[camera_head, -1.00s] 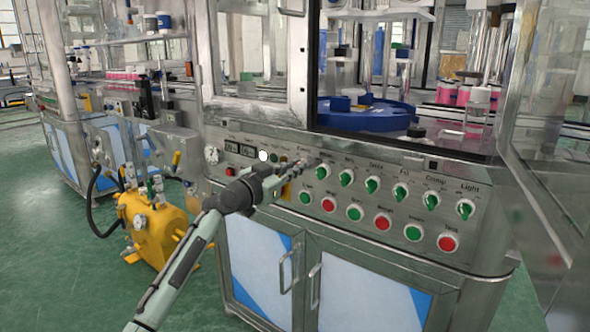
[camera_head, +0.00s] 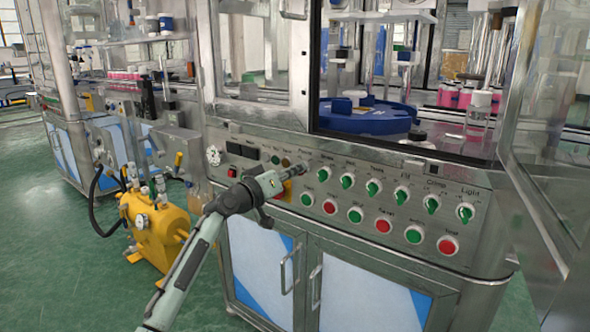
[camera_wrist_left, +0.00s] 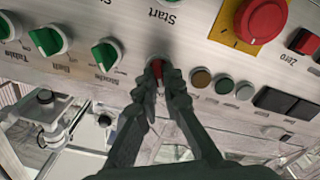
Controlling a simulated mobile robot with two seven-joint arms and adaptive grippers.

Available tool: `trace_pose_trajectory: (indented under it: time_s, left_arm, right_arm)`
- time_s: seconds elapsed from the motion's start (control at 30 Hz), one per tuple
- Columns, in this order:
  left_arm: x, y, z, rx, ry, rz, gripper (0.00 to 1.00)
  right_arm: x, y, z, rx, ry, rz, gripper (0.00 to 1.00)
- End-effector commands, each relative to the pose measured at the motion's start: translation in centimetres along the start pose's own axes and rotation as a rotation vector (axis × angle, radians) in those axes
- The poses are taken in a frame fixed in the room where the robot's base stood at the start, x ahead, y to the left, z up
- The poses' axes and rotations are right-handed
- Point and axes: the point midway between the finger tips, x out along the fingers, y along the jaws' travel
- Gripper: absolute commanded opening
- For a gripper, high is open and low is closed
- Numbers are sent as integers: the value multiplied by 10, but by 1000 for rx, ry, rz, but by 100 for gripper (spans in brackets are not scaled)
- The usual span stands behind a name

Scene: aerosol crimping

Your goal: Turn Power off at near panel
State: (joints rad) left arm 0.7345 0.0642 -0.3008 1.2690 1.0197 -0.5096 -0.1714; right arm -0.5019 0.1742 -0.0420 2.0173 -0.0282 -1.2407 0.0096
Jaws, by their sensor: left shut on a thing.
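The near panel (camera_head: 470,185) runs along the front of the steel machine, with a row of turn knobs above round push buttons. My left gripper (camera_head: 301,169) is at the left end of the knob row, under the Power label. In the left wrist view, which sees the panel upside down, the fingers (camera_wrist_left: 164,74) are closed around a red knob (camera_wrist_left: 156,63); their tips hide part of it. In the head view the gripper covers this knob. The panel displays (camera_head: 247,152) are dark, as they are in the wrist view (camera_wrist_left: 275,101). My right gripper is not in view.
Green knobs (camera_head: 348,181) stand right of my gripper, above green and red buttons (camera_head: 383,226). A big red button on a yellow plate (camera_wrist_left: 262,18) is close to the fingers. A yellow tank (camera_head: 150,235) stands left; an open glass door (camera_head: 545,130) is at right.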

Motion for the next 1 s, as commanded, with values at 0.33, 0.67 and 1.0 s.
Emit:
trace_pose_trajectory:
  time_s: [0.33, 0.67, 1.0]
  left_arm:
    - [0, -1, 0, -28, 0, 0, 0]
    - [0, 0, 0, -27, 0, 0, 22]
    - [-1, 0, 0, -25, 0, 0, 28]
  right_arm:
    - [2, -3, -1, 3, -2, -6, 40]
    - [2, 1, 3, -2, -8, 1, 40]
    - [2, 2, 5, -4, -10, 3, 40]
